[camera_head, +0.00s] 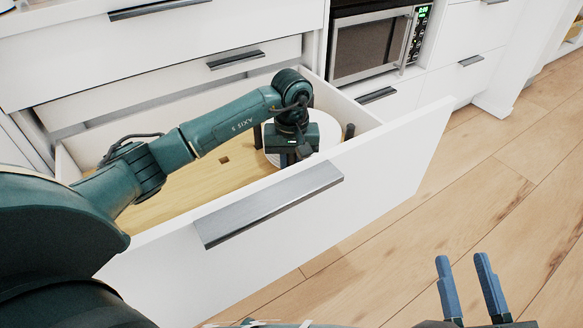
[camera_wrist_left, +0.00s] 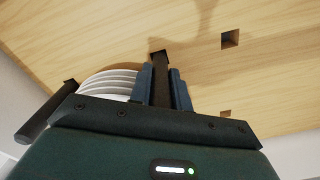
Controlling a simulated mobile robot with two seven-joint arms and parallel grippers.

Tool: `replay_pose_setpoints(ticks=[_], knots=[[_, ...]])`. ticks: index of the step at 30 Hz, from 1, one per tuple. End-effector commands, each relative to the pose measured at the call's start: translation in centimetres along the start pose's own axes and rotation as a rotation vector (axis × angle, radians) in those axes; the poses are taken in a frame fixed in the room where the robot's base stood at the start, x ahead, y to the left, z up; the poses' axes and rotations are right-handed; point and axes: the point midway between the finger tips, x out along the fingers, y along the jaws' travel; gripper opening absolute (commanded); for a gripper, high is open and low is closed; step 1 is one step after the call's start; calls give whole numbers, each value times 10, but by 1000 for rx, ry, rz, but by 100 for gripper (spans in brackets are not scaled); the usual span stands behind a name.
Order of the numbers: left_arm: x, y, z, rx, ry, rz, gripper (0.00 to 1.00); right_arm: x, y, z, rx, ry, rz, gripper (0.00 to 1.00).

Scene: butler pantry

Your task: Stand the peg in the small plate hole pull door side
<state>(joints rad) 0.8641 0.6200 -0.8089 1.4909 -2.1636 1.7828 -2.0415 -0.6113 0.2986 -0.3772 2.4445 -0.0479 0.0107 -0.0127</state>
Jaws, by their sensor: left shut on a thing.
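A dark peg (camera_wrist_left: 161,88) is between the blue fingers of my left gripper (camera_wrist_left: 164,78) in the left wrist view, shut on it. The peg's far end meets the wooden drawer board (camera_wrist_left: 110,30) at a dark spot; I cannot tell whether it is in a hole. Square holes show to the right, one at upper right (camera_wrist_left: 230,39) and one lower (camera_wrist_left: 225,113). A stack of white plates (camera_wrist_left: 110,82) is left of the gripper. In the head view my left gripper (camera_head: 290,158) is low over the drawer, its tips partly hidden. My right gripper (camera_head: 469,275) is open and empty outside the drawer.
Other dark pegs stand beside the plates, at left (camera_head: 257,136) and right (camera_head: 349,131). The open drawer's white front (camera_head: 400,150) and metal handle (camera_head: 270,205) lie between my arm and the floor. A microwave (camera_head: 370,45) is behind. The wooden floor at right is clear.

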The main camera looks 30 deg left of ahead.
Motion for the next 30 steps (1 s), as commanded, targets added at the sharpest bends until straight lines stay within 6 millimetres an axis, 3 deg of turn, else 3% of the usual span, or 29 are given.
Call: replay_pose_setpoints(ticks=[11, 12, 19, 26, 30], knots=[[5, 0, -1, 0, 2, 1, 0, 1, 0, 0, 3, 8, -5, 36], [3, 0, -1, -1, 1, 1, 22, 1, 0, -2, 3, 7, -6, 36], [3, 0, 0, 0, 1, 1, 41, 1, -1, -2, 3, 6, -7, 36], [2, 0, 0, 0, 1, 1, 41, 2, -1, -3, 2, 8, -7, 36], [-10, 0, -1, 0, 4, 2, 41, 3, 0, -8, -8, 12, -6, 36]])
